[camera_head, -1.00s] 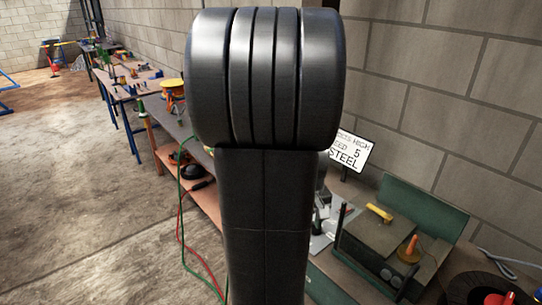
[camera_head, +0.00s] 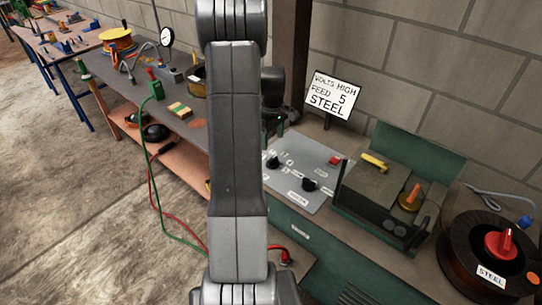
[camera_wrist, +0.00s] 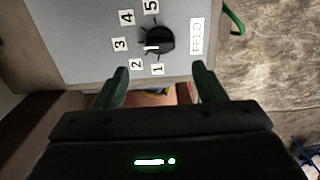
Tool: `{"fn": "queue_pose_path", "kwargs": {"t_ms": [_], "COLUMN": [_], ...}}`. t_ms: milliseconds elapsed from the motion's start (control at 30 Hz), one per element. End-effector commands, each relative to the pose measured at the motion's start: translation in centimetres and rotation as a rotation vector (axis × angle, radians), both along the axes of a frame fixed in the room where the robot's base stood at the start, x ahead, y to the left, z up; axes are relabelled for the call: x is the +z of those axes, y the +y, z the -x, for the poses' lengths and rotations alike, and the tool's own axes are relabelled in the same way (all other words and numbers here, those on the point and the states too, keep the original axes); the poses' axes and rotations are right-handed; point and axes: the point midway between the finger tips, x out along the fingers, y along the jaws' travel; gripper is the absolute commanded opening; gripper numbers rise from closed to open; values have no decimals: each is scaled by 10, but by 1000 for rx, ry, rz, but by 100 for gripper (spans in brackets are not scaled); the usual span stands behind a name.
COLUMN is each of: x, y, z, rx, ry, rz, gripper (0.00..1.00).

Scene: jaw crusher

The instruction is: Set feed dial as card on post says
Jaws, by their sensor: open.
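The card (camera_head: 333,96) on its post reads VOLTS HIGH, FEED 5, STEEL. The feed dial is a black knob (camera_wrist: 160,40) on a grey panel (camera_wrist: 75,35), with labels 1 to 5 around it and a FEED label (camera_wrist: 197,37). Its white mark points left in the wrist view, roughly toward the 3. In the head view, the dial (camera_head: 272,161) is the left knob on the panel, partly beside my arm. My gripper (camera_wrist: 159,68) is open and empty, its green fingertips short of the dial and near the labels 1 and 2. It is mostly hidden in the head view.
A second black knob (camera_head: 310,184) and a red switch (camera_head: 335,160) are on the panel. To the right stand a green wire-feed unit (camera_head: 385,200) and a STEEL wire spool (camera_head: 490,255). A workbench (camera_head: 190,125) with a gauge (camera_head: 167,37) and cables stretches left.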

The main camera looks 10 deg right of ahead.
Motion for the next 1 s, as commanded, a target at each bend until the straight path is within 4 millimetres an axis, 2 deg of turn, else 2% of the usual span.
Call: {"fn": "queue_pose_path", "kwargs": {"t_ms": [200, 500, 933, 1000], "x": [-48, -88, -96, -96], "y": [1, 1, 0, 0], "z": [1, 0, 0, 0], "rx": [0, -1, -1, -1], "ry": [5, 1, 0, 0], "rz": [-1, 0, 0, 0], "gripper": [64, 64, 64, 50]}}
